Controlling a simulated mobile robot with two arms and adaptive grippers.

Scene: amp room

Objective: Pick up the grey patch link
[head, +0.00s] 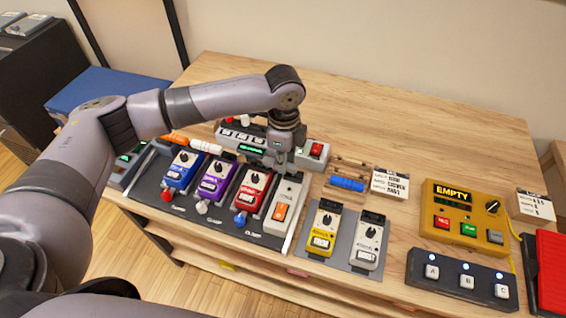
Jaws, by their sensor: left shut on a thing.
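My left gripper (279,157) points down over the back of the pedal row, just behind the white pedal with the orange switch (285,208). Its fingers are shut on a small grey piece, which I take to be the grey patch link; the dark fingers hide most of it and its outline is hard to make out. I cannot tell whether it is clear of the surface below. A white link (206,147) and an orange link (175,138) lie behind the pedals. A blue link (347,184) lies on a small wooden rack. My right gripper is not in view.
Blue, purple and red pedals (252,189) stand on a dark board. A yellow pedal (324,229) and a cream pedal (367,242) stand on a grey board. A yellow box reading EMPTY (464,213) and an A-B-C footswitch (462,279) are at right. The table's back is clear.

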